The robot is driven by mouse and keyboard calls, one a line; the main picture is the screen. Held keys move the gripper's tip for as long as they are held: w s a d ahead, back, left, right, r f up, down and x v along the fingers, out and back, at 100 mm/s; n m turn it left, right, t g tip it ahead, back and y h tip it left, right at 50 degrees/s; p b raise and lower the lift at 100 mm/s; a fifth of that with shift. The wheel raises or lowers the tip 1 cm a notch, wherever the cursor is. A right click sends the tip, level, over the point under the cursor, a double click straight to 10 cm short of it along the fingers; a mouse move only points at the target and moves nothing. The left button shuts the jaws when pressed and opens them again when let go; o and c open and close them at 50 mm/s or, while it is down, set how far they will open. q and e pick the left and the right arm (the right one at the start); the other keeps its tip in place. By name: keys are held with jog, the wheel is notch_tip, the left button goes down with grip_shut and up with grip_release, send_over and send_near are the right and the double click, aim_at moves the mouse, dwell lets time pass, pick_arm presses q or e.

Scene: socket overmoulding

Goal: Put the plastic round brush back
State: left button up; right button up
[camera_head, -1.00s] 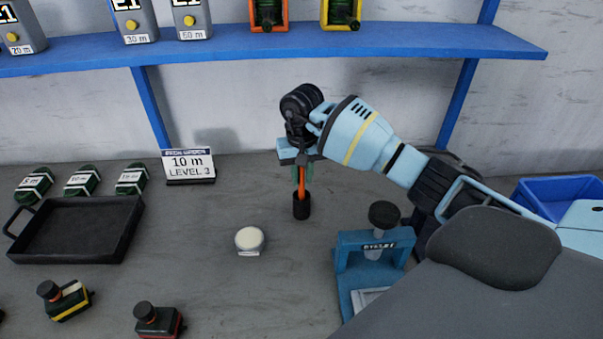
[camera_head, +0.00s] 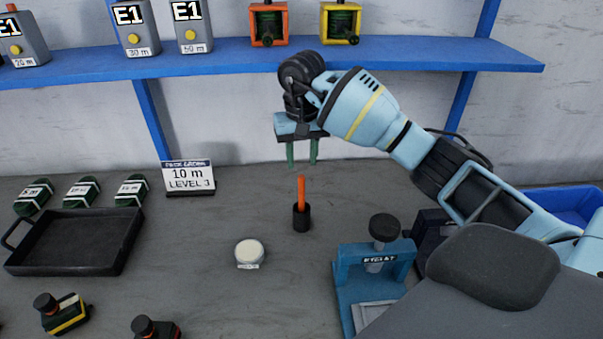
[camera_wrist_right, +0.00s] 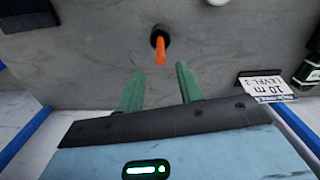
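The plastic round brush (camera_head: 301,190) stands upright in a small black cup (camera_head: 301,219) on the bench; only its orange handle shows above the rim. It also shows in the right wrist view (camera_wrist_right: 161,52), with the dark cup around its base. My right gripper (camera_head: 302,163) is above and slightly behind the brush, clear of it. In the right wrist view its two green fingers (camera_wrist_right: 158,75) are apart with nothing between them. The brush head is hidden inside the cup. My left gripper is not in view.
A round white-topped tin (camera_head: 249,253) stands left of the cup. A blue press (camera_head: 375,262) stands at the right. A black tray (camera_head: 70,245) lies at the left. A "10 m LEVEL 3" sign (camera_head: 188,178) stands behind, below a blue shelf (camera_head: 230,60).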

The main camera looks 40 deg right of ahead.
jog(key=shift+r, duration=1.5)
